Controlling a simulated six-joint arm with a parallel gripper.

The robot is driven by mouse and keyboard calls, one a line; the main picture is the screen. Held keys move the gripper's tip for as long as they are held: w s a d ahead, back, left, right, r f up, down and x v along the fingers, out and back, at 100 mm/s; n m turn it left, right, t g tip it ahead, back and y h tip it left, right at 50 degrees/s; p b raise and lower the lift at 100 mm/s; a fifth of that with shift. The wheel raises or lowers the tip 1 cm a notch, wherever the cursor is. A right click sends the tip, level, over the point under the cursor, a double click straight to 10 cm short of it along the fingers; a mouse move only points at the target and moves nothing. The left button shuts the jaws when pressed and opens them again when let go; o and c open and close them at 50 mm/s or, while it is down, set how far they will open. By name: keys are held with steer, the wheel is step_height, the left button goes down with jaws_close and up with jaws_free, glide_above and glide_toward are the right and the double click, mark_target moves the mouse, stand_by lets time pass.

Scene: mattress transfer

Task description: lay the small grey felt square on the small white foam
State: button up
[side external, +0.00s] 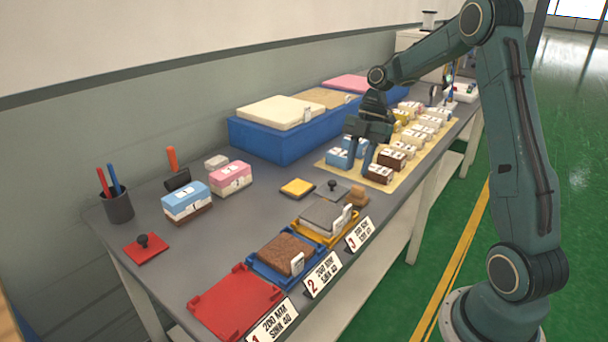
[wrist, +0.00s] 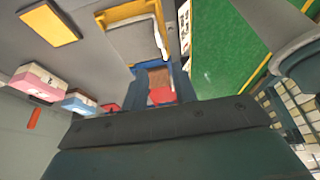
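A grey square (side external: 324,212) lies flat on top of a paler block in the yellow tray (side external: 345,240) by the sign marked 3. Its edges look roughly lined up with the block below. It also shows in the wrist view as a grey square (wrist: 133,40) at the top. My gripper (side external: 360,160) is beyond the yellow tray, low beside the blue and white blocks (side external: 340,157). Its two fingers point down and look apart, with nothing visible between them.
A blue tray (side external: 262,265) holds a brown block (side external: 285,252); a red tray (side external: 235,303) is empty. A yellow pad (side external: 297,187) and a knobbed grey plate (side external: 333,189) lie nearby. A large blue bin (side external: 265,143) carries cream foam (side external: 282,112). Several small blocks stand right.

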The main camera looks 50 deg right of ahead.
steer(key=s+a+r+m+t+h, duration=0.1)
steer(key=s+a+r+m, duration=0.35)
steer(key=a, duration=0.25)
steer(key=s+a+r+m+t+h, duration=0.1)
steer(key=s+a+r+m+h, duration=0.1)
steer(key=s+a+r+m, duration=0.3)
steer(key=s+a+r+m+t+h, duration=0.1)
steer(key=s+a+m+t, duration=0.2)
steer(key=s+a+m, duration=0.3)
steer(key=s+m, duration=0.2)
steer(key=s, duration=0.2)
steer(key=shift+s+r+t, duration=0.25)
steer(key=shift+s+t, duration=0.05)
steer(key=shift+s, duration=0.1)
